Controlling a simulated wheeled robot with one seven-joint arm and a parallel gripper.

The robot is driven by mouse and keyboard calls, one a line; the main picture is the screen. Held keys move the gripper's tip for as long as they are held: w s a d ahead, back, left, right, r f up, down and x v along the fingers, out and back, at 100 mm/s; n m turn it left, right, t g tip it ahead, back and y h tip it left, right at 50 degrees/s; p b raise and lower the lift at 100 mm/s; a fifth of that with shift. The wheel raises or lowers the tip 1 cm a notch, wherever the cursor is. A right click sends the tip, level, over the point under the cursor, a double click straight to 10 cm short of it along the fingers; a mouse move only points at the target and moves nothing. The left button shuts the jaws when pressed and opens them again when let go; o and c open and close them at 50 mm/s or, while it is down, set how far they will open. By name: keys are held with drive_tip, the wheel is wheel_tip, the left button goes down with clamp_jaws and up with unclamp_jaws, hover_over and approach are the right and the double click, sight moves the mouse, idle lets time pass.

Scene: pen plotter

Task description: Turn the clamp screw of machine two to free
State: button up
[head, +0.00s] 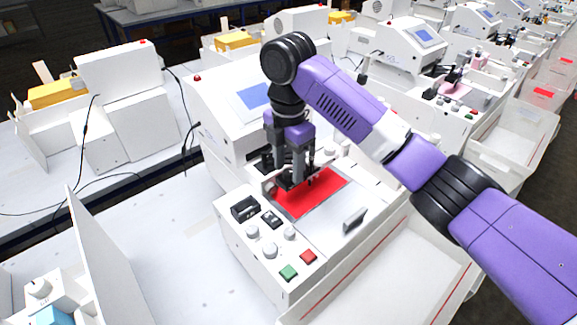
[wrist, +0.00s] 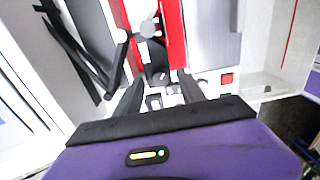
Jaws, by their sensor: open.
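The plotter (head: 235,215) under my gripper is a white machine with a red sheet (head: 318,190) on its bed. My gripper (head: 292,182) points down over the left part of the red sheet, close to the black pen carriage. In the head view my arm and gripper hide the carriage. No machine number is legible.
The machine's front panel holds grey knobs (head: 270,250), a green button (head: 289,272) and a red button (head: 308,257). A clear bin (head: 400,270) is at the front right. More machines stand behind.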

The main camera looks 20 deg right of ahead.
sight(289, 171)
wheel_tip(289, 171, up, 7)
drive_tip(key=shift+r, duration=0.15)
idle(0.6)
drive_tip(key=w+a+r+m+t+y, duration=0.2)
drive_tip(key=w+a+r+m+t, duration=0.15)
drive_tip(key=w, duration=0.35)
drive_tip(key=w+a+r+m+t+y, duration=0.1)
drive_tip(key=a+r+m+t+y, duration=0.1)
drive_tip(key=a+m+t+y, duration=0.75)
drive_tip(key=s+d+f+m+t+h, duration=0.2)
drive_tip(key=s+d+f+m+h, duration=0.15)
drive_tip(key=s, duration=0.45)
drive_tip(key=s+d+f+m+t+h, duration=0.2)
drive_tip(key=s+f+m+t+h, duration=0.15)
drive_tip(key=s, duration=0.35)
drive_tip(key=s+d+f+m+t+h, duration=0.2)
drive_tip(key=s+f+m+h, duration=0.2)
drive_tip(key=s, duration=0.4)
drive_tip(key=s+d+f+g, duration=0.1)
drive_tip(key=s+f+g, duration=0.1)
drive_tip(key=s, duration=0.7)
drive_tip(key=s+d+f+n+g+b, duration=0.1)
drive_tip(key=s+f, duration=0.3)
drive_tip(key=s, duration=0.6)
drive_tip(key=s+d+f+n+g, duration=0.1)
drive_tip(key=s+d+f+g, duration=0.1)
drive_tip(key=s, duration=0.8)
drive_tip(key=shift+d+f+g+b, duration=0.3)
drive_tip(key=shift+d+f+g, duration=0.05)
drive_tip(key=shift+d+f, duration=0.45)
